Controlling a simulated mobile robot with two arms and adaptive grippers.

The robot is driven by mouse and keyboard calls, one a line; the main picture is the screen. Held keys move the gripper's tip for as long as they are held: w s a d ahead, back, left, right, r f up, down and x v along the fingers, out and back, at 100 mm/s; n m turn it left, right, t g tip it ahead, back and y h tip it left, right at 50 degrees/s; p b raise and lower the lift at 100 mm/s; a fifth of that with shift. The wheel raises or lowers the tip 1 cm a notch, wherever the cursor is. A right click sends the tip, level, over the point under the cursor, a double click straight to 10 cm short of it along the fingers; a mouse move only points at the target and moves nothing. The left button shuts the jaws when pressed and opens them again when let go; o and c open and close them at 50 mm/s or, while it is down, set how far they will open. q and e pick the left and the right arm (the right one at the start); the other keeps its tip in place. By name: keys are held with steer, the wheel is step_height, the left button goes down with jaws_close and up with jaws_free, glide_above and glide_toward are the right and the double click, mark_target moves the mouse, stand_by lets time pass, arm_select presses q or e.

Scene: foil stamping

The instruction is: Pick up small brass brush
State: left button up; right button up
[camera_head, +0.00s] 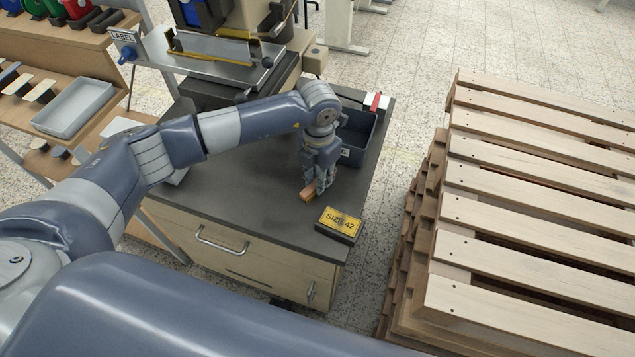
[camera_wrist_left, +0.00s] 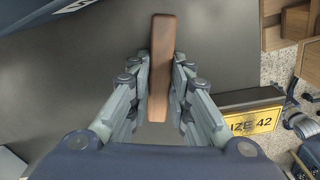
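The brush shows as a narrow brown wooden bar (camera_wrist_left: 161,62) in the left wrist view, lying on the dark worktop. In the head view its wooden end (camera_head: 306,195) sticks out beside my left gripper (camera_head: 320,187). I see no bristles or brass. My left gripper (camera_wrist_left: 160,105) points down over the brush, with one finger on each side of its near part. Narrow gaps show between the fingers and the wood, so it is open around the brush. My right gripper is not in view.
A dark bin (camera_head: 356,135) is behind my gripper. The stamping machine (camera_head: 225,60) stands at the back. A pallet stack (camera_head: 530,190) is to the right.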

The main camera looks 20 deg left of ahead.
arm_select(q)
jaws_close()
steer(key=shift+r+p, duration=0.5)
step_height(320, 180, up, 10)
steer(key=b, duration=0.2)
steer(key=shift+f, duration=0.2)
